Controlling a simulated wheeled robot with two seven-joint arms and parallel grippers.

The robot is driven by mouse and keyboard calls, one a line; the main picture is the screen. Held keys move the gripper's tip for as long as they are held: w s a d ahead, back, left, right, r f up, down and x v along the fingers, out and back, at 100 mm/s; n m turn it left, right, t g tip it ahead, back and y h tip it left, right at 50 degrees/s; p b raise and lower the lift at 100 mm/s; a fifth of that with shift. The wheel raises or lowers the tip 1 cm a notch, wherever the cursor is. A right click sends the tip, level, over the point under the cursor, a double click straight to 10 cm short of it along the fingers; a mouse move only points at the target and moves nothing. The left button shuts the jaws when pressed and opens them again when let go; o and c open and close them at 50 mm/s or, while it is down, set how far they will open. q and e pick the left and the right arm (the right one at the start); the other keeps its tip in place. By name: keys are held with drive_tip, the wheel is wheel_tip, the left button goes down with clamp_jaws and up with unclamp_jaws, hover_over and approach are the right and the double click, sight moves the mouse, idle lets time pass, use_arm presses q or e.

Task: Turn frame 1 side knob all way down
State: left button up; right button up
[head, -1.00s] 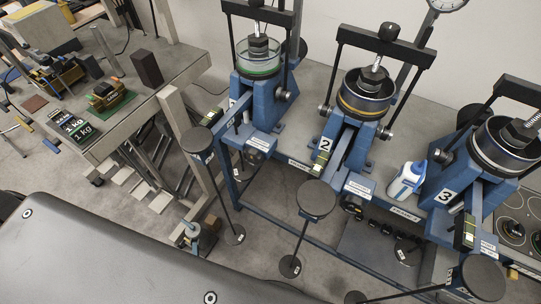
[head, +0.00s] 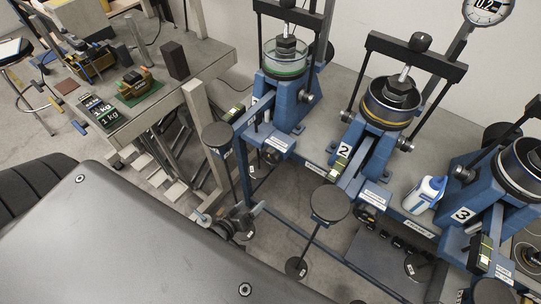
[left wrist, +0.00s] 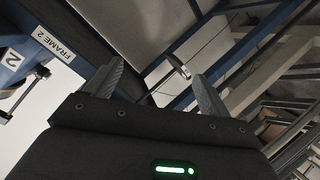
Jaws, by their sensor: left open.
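Frame 1 (head: 275,93) is the leftmost blue lever frame in the head view, with a green-ringed cup on top. A silver side knob (head: 306,97) shows on its right side; I cannot tell how far it is turned. A dark fitting (head: 271,156) sits below its front label. My left gripper (head: 252,216) is low in front of frame 1, below its lever and apart from the knob. In the left wrist view the left gripper (left wrist: 157,82) is open and empty, with a small silver cylinder (left wrist: 178,66) beyond the fingers. My right gripper is not in view.
Frame 2 (head: 385,110) and frame 3 (head: 480,195) stand to the right. Round black weight hangers (head: 329,203) hang in front of the bench. A white-blue bottle (head: 424,194) stands between frames 2 and 3. A side table (head: 205,62) with weights is at left.

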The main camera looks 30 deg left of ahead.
sight(268, 159)
use_arm(q)
wheel_tip(268, 159, up, 16)
drive_tip(key=w+n+t+h, duration=0.1)
drive_tip(key=w+n+t, duration=0.1)
drive_tip(key=t, duration=0.2)
drive_tip(key=shift+w+d+n, duration=0.15)
drive_tip(key=shift+d+n, duration=0.05)
drive_tip(key=shift+n, duration=0.1)
drive_tip(key=w+b, duration=0.1)
drive_tip(key=w, duration=0.2)
drive_tip(key=w+d+b, duration=0.1)
drive_tip(key=w, duration=0.2)
drive_tip(key=w+b, duration=0.1)
drive_tip(key=w, duration=0.3)
drive_tip(key=shift+d+f, duration=0.2)
drive_tip(key=shift+s, duration=0.15)
drive_tip(key=c, duration=1.2)
